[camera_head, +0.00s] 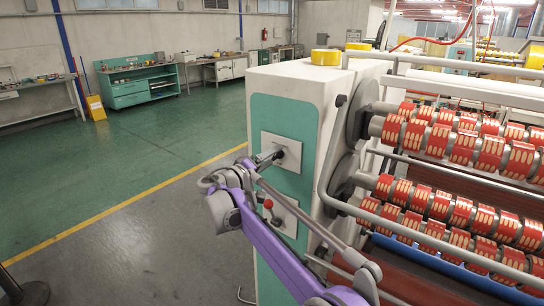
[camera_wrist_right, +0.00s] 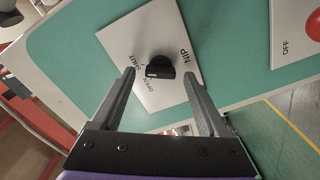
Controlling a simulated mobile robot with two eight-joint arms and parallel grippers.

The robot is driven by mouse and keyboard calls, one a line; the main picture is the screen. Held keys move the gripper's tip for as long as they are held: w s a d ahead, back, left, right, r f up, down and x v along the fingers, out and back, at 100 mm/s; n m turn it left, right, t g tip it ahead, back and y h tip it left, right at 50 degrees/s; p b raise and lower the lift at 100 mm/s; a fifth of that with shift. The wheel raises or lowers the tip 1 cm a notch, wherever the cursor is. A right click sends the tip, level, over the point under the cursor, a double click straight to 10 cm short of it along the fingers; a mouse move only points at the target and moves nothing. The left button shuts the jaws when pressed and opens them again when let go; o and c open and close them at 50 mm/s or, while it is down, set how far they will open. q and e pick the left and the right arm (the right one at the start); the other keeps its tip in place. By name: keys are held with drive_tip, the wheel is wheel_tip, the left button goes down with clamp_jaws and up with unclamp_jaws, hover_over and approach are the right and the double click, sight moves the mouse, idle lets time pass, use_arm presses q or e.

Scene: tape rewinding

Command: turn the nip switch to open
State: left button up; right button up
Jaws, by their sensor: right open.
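The nip switch (camera_wrist_right: 161,67) is a black knob on a white plate (camera_wrist_right: 125,32) lettered NIP, SHUT and OPEN, in the right wrist view. The plate also shows in the head view (camera_head: 292,150), on the teal front of the machine's white end housing. My right gripper (camera_wrist_right: 159,78) is open, its two fingers on either side of the knob in that view, with gaps left and right. I cannot tell how deep the fingertips reach. In the head view my right gripper (camera_head: 271,157) is close to the plate and partly hides the knob. My left gripper is not in view.
Rollers with red tape rolls (camera_head: 436,140) stand at right. Open green floor (camera_head: 150,160) lies left.

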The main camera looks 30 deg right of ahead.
drive_tip(key=shift+w+d, duration=0.2)
drive_tip(key=shift+d, duration=0.25)
clamp_jaws()
